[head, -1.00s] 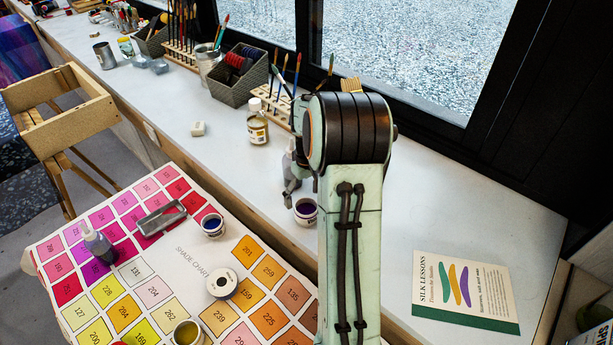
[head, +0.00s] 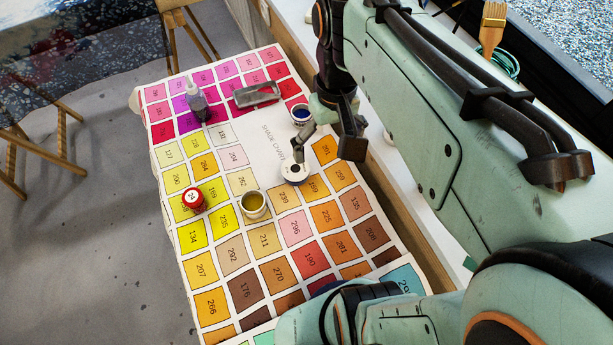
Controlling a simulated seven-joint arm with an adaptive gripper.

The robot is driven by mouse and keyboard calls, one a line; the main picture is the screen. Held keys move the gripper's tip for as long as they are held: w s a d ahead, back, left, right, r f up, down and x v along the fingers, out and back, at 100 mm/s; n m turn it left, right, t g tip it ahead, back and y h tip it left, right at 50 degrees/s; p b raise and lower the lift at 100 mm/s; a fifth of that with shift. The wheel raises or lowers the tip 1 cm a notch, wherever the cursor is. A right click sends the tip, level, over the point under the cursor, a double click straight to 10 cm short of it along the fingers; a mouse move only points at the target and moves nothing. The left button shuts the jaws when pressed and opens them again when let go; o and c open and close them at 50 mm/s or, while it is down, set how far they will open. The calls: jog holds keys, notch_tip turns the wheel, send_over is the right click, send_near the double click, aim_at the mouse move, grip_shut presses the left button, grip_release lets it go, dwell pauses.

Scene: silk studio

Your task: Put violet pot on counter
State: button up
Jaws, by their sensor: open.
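My gripper (head: 328,148) is open and empty, its fingers pointing down over the shade chart near the table's counter side. One fingertip overlaps a white round item with a dark centre in this view; I cannot tell if they touch. The violet pot is not visible now; my arm covers much of the counter (head: 292,22). A pot of dark blue paint (head: 300,115) stands on the chart just left of my gripper.
The shade chart (head: 262,135) covers the table. On it are a grey bottle (head: 197,103), a metal tray (head: 257,95), a red-capped pot (head: 193,198), an ochre pot (head: 254,206) and the white round item (head: 293,174). A brush (head: 492,28) stands beyond my arm.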

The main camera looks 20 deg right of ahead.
jog(key=s+a+f+n, duration=0.1)
jog(key=s+a+f, duration=0.1)
jog(key=s+a, duration=0.5)
jog(key=s, duration=0.3)
jog(key=shift+f+n+y, duration=0.3)
jog(key=shift+f, duration=0.05)
